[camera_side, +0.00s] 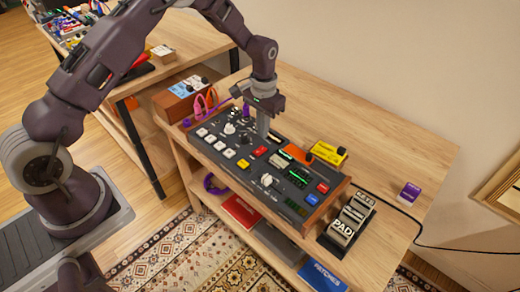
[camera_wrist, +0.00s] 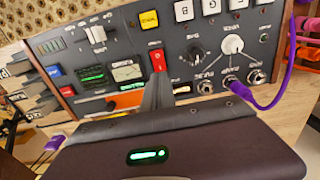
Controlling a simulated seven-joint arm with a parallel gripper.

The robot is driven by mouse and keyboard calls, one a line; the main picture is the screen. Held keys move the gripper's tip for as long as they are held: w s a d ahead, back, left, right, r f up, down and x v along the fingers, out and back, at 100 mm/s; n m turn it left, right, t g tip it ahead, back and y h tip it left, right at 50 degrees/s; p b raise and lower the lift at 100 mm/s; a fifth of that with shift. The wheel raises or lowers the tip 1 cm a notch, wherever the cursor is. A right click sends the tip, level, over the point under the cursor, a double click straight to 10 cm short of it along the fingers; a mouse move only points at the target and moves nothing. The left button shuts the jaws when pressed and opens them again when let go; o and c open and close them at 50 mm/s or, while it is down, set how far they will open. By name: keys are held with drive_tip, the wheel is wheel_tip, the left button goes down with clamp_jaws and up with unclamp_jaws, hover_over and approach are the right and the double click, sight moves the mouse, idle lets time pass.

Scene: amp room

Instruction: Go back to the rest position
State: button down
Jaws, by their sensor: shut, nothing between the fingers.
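My gripper (camera_side: 262,128) points down at the middle of a dark control panel (camera_side: 214,160) on a wooden table, close above its surface. I cannot tell whether the fingertips touch the panel. In the wrist view the shut, empty fingers (camera_wrist: 158,88) reach towards a red rocker switch (camera_wrist: 158,60). The panel also carries white and yellow buttons, knobs, green-lit displays and sockets. A purple cable (camera_wrist: 272,100) is plugged into one socket.
A yellow box (camera_side: 328,152) stands behind the panel. A rack of black-and-white blocks (camera_side: 350,218) stands to its right, and a small purple box (camera_side: 409,193) lies farther right. An orange-brown box with cables (camera_side: 180,98) is at the left.

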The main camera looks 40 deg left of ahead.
drive_tip(key=s+d+r+t, duration=0.1)
drive_tip(key=s+r, duration=0.4)
drive_tip(key=r, duration=0.6)
drive_tip(key=s+r+t, duration=0.1)
drive_tip(key=s+r, duration=0.4)
drive_tip(key=r, duration=0.7)
drive_tip(key=s+r+t, duration=0.1)
drive_tip(key=s+r, duration=0.1)
drive_tip(key=s, duration=0.9)
drive_tip(key=s+d+r+t, duration=0.1)
drive_tip(key=s+r+t, duration=0.1)
drive_tip(key=s, duration=0.9)
drive_tip(key=shift+s+d+r+t, duration=0.3)
drive_tip(key=shift+r, duration=0.1)
